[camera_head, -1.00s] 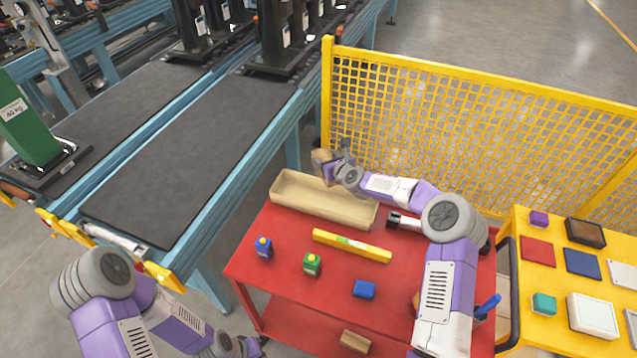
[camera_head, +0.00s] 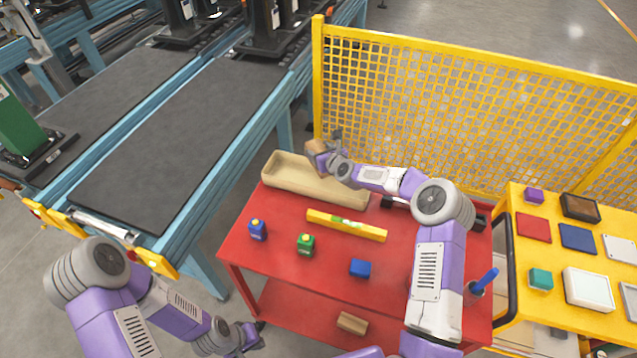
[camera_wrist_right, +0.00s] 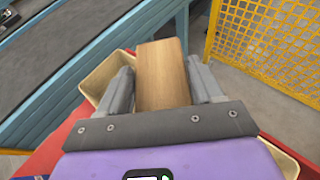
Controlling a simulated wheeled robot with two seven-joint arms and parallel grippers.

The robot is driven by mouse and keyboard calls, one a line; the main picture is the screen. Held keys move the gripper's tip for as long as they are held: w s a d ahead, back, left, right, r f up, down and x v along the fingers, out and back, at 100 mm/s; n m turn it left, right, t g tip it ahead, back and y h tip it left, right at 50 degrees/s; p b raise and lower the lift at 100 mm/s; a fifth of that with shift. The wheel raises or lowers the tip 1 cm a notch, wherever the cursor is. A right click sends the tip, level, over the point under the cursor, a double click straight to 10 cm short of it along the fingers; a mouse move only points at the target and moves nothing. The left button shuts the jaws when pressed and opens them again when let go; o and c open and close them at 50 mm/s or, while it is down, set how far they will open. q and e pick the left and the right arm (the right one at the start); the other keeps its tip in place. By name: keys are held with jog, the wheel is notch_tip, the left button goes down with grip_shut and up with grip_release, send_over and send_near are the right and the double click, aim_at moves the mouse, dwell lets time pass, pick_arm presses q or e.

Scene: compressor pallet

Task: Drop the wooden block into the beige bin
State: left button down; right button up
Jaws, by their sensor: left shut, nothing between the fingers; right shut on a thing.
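The wooden block (camera_head: 317,147) is in my right gripper (camera_head: 322,150), above the far side of the beige bin (camera_head: 335,197). In the right wrist view the block (camera_wrist_right: 162,75) sits between the two fingers of the right gripper (camera_wrist_right: 163,85), with the beige bin (camera_wrist_right: 103,78) below and partly hidden behind it. The bin is long and open and stands at the back of the red cart. My left gripper (camera_head: 250,338) is low at the left of the cart, away from the block, shut and empty.
The red cart top (camera_head: 262,212) carries a yellow level (camera_head: 346,225), a blue bottle (camera_head: 257,230), a green bottle (camera_head: 305,245) and a blue block (camera_head: 360,268). A yellow mesh fence (camera_head: 450,110) stands behind. Another wooden block (camera_head: 352,323) lies on the lower shelf.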

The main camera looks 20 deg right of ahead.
jog(key=o, duration=1.3)
jog(key=shift+v, duration=3.8)
jog(key=shift+r, duration=0.2)
